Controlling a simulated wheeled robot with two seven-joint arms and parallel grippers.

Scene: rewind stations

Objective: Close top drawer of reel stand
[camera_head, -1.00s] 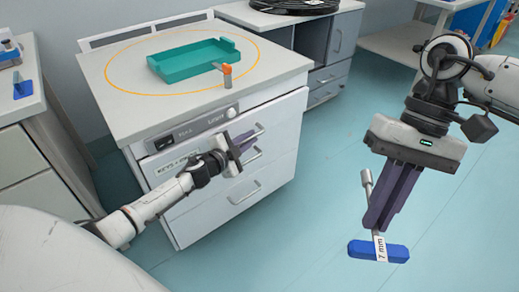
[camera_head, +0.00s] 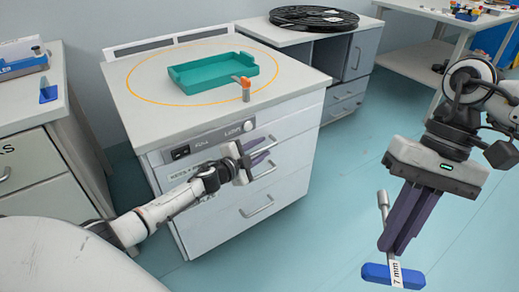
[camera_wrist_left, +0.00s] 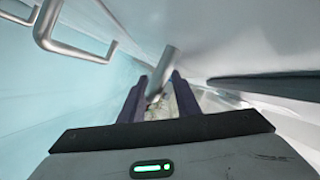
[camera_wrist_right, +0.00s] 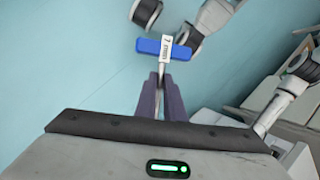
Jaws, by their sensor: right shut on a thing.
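A white drawer cabinet (camera_head: 292,170) stands in front of me, with several bar handles on its front. My left gripper (camera_head: 262,152) is at the upper handles, seen from the side. In the left wrist view its two fingers (camera_wrist_left: 160,95) are apart, with a grey metal bar (camera_wrist_left: 163,68) between or just beyond them; contact is unclear. The top drawer's front is partly hidden by my left arm, and I cannot tell how far it stands out. My right gripper (camera_head: 405,235) is shut on a blue-handled tool (camera_head: 393,275) labelled 7 mm, held over the floor well to the right.
A teal tray (camera_head: 213,72) and an orange-topped post (camera_head: 246,92) are on the cabinet top. Behind, a cabinet (camera_head: 350,75) with shut drawers carries a black reel (camera_head: 313,18). Another cabinet (camera_head: 40,160) stands at the left.

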